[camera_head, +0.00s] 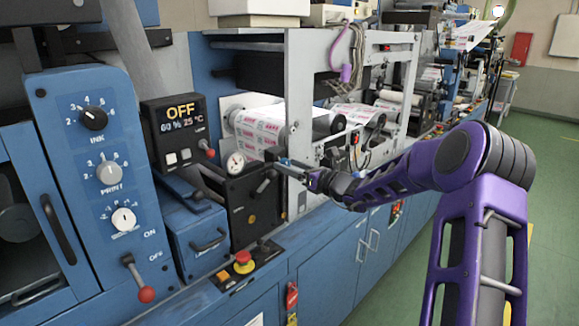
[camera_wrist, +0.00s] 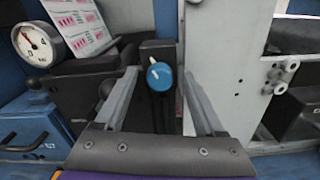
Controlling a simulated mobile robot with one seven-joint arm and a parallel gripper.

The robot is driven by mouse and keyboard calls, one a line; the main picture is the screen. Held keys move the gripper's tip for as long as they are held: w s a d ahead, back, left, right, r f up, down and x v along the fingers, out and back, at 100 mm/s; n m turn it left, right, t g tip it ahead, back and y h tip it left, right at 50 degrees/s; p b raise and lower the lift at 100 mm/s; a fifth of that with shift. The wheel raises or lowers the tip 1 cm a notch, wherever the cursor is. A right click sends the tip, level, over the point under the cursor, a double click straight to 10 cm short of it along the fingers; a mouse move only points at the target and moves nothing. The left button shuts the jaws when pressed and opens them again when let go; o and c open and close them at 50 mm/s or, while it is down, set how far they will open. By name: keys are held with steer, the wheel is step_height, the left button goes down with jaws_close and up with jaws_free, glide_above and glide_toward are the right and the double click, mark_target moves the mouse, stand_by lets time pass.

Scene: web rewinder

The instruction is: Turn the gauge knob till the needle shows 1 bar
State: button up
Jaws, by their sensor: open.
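The round white gauge (camera_head: 235,163) sits on a black block at the left of my gripper. In the wrist view the gauge (camera_wrist: 36,45) shows a red needle tilted toward the upper left; the scale is too small to read surely. A blue round knob (camera_wrist: 159,76) with a white pointer mark lies between my fingers in the wrist view, the mark pointing to the upper left. My gripper (camera_wrist: 158,78) is open, one finger on each side of the knob, with gaps visible. In the head view my gripper (camera_head: 290,165) reaches the machine right of the gauge, hiding the knob.
A blue panel (camera_head: 90,160) with dials and a red-tipped lever stands at the left. A red stop button (camera_head: 243,257) is below the gauge. Printed web rolls (camera_head: 262,128) lie behind. A white frame plate (camera_wrist: 228,60) stands close to my right finger. Green floor is free at right.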

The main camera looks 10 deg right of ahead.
steer(key=shift+w+a, duration=0.15)
steer(key=shift+w, duration=0.05)
jaws_close()
stand_by(0.3)
steer(key=shift+f+n+b, duration=0.15)
steer(key=shift+n+b, duration=0.25)
steer(key=shift+b, duration=0.25)
steer(key=shift+n+b, duration=3.7)
steer(key=shift+n, duration=0.8)
